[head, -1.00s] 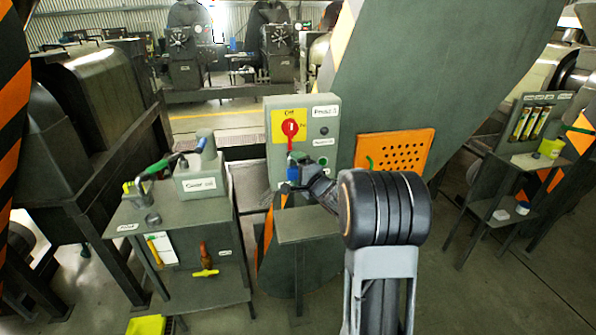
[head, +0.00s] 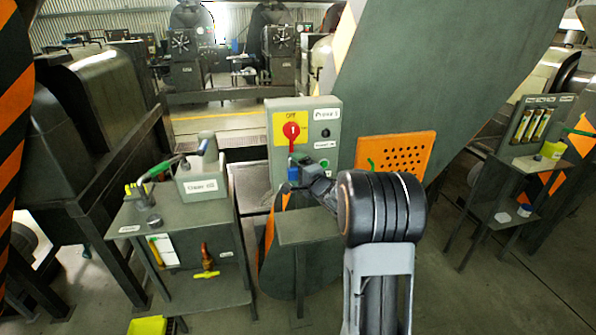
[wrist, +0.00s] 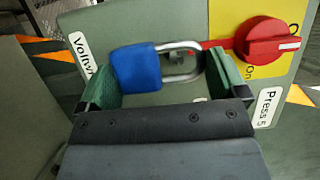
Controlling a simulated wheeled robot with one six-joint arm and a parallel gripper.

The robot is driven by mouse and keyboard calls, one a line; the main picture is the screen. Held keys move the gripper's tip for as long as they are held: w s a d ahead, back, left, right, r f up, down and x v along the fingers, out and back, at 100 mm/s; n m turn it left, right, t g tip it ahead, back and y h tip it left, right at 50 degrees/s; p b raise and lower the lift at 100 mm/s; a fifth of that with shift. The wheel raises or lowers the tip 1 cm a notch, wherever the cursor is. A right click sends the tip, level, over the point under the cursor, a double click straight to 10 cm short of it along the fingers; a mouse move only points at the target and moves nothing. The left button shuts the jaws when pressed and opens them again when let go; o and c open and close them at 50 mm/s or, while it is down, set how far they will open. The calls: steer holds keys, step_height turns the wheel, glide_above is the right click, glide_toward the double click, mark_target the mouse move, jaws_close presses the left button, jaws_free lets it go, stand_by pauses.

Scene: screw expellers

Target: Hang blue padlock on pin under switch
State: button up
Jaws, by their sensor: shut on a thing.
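The blue padlock (wrist: 137,68) is between the two green fingers of my gripper (wrist: 168,80) in the wrist view. Its body is at the left finger and its metal shackle points right, with its end by the right finger. The red switch (wrist: 270,42) has a red pin (wrist: 217,44) that reaches to the shackle's end; I cannot tell whether the pin passes through it. In the head view the padlock (head: 292,172) is just below the red switch (head: 291,131) on the grey panel (head: 328,105). My wrist partly hides the gripper there.
A small grey table (head: 308,228) stands below the panel. At left is a workbench (head: 150,222) with a grey box (head: 200,184) and tools. An orange perforated plate (head: 396,161) is right of the panel. A shelf stand (head: 512,160) stands at far right.

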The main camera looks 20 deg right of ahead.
steer(key=shift+w+d+p, duration=0.15)
steer(key=shift+w+p, duration=0.15)
steer(key=shift+w, duration=0.45)
steer(key=shift+w+d+p, duration=0.1)
steer(key=shift+w+p, duration=0.2)
steer(key=shift+w, duration=0.4)
steer(key=shift+f+b, duration=0.35)
steer(key=shift+f, duration=0.35)
stand_by(0.3)
steer(key=o, duration=0.7)
steer(key=shift+s, duration=0.1)
steer(key=shift+s+d+p, duration=0.3)
steer(key=shift+s+d, duration=0.05)
steer(key=shift+s, duration=1.25)
steer(key=shift+s+d+p, duration=0.25)
steer(key=shift+s+d, duration=0.05)
steer(key=shift+s, duration=1.35)
steer(key=shift+s+d+p, duration=0.3)
steer(key=shift+s+d, duration=0.05)
steer(key=shift+s, duration=1.25)
